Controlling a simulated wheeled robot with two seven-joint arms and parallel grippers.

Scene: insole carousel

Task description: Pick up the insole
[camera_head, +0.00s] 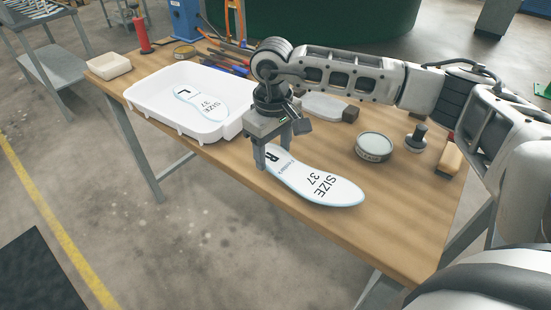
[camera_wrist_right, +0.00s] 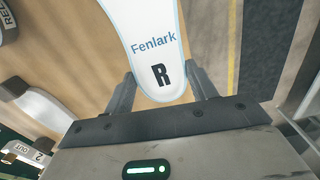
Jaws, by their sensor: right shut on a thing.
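The right insole (camera_head: 325,187) is white with a pale blue edge and reads "SIZE 37" and "R". It is over the front of the wooden table; I cannot tell whether it touches the top. My right gripper (camera_head: 277,157) is shut on its narrow end. In the right wrist view the insole (camera_wrist_right: 158,42) shows "Fenlark" and "R" between the two fingers (camera_wrist_right: 163,90). A second insole (camera_head: 202,103), marked "L" and "SIZE 37", lies in the white tray (camera_head: 180,131) on the left. My left gripper is not in view.
On the table (camera_head: 235,178) to the right stand a round tin (camera_head: 373,147), a dark stamp-like tool (camera_head: 416,138) and a wooden-backed brush (camera_head: 448,157). Hand tools, a red spool (camera_head: 140,32) and a small cream dish (camera_head: 108,66) are at the back left.

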